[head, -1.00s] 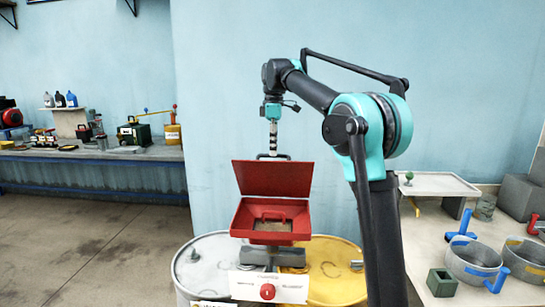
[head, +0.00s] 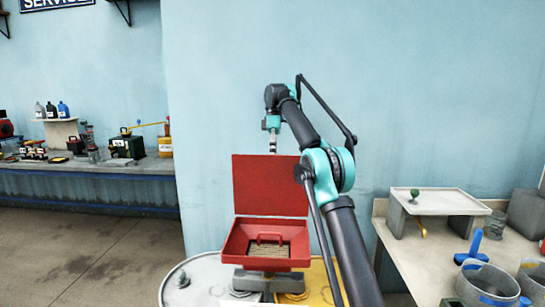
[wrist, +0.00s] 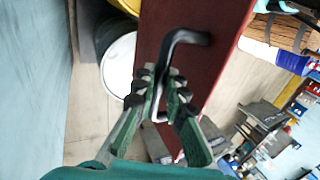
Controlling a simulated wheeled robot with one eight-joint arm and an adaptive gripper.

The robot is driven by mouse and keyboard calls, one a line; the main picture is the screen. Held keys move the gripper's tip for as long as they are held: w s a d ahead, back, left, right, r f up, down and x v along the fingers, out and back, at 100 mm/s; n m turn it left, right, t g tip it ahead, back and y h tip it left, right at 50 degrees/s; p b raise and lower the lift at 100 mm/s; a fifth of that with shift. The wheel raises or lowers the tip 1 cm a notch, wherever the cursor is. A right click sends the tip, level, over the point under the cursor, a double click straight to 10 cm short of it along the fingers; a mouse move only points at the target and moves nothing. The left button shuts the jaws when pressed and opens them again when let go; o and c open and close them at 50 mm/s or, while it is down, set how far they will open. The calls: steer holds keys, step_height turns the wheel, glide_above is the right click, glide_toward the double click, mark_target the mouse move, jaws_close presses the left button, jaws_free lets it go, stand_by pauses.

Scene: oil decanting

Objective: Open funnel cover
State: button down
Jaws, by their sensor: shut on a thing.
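The red funnel cover (head: 270,185) stands raised, about upright, at the back of the red funnel box (head: 300,262) in the head view. The open box shows a mesh and a red inner handle (head: 270,237). In the wrist view, the cover's outer face (wrist: 215,35) fills the upper middle, with a dark bent handle (wrist: 185,38) on it. My gripper (wrist: 165,92) is shut on this handle. In the head view my gripper's tips are hidden behind the cover; only the wrist above it shows.
A white-topped drum (head: 190,275) and a yellow drum (head: 318,280) stand under the funnel. At right, a table holds a small raised stand (head: 440,203), blue-handled pots (head: 490,280) and a blue tool. A workbench (head: 90,170) is at far left. The wall is behind.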

steer(key=shift+s+a+r, duration=0.15)
steer(key=shift+a+r, duration=0.05)
steer(key=shift+a, duration=0.05)
steer(key=c, duration=1.6)
jaws_free()
steer(key=shift+o, duration=0.2)
steer(key=shift+s, duration=0.1)
